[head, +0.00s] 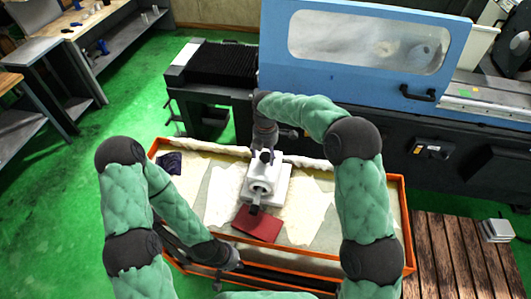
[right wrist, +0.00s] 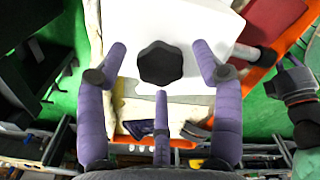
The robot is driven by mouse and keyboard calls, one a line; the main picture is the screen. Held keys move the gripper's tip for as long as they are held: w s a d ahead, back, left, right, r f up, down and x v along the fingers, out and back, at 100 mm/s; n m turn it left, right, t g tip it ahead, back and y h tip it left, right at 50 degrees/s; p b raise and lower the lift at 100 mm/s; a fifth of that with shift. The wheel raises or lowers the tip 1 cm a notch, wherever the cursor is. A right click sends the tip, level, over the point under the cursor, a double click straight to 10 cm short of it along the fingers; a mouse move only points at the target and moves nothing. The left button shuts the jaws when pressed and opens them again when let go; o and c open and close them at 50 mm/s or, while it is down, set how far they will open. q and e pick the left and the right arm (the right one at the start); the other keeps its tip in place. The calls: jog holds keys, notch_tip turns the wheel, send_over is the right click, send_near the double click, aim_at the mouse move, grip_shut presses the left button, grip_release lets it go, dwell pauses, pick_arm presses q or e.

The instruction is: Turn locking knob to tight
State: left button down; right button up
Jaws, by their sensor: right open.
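The black lobed locking knob (right wrist: 160,63) sits on the white unit (right wrist: 205,25) in the right wrist view. The white unit (head: 268,190) stands on the orange-edged cart in the head view, its round front facing me. My right gripper (right wrist: 160,72) is open, its purple fingers spread to the left, right and below the knob. No finger clearly touches the knob. In the head view my right gripper (head: 264,156) is at the unit's far end and hides the knob. My left gripper (head: 224,280) is low at the cart's near edge, too small and dark to judge.
The orange-edged cart (head: 405,225) holds pale cloths, a red pad (head: 257,224) and a dark cloth (head: 169,163). The blue-doored grinder (head: 375,75) stands behind the cart. A wooden pallet (head: 455,260) lies at right. Green floor is open at left.

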jog(key=c, duration=1.1)
jog(key=shift+c, duration=0.3)
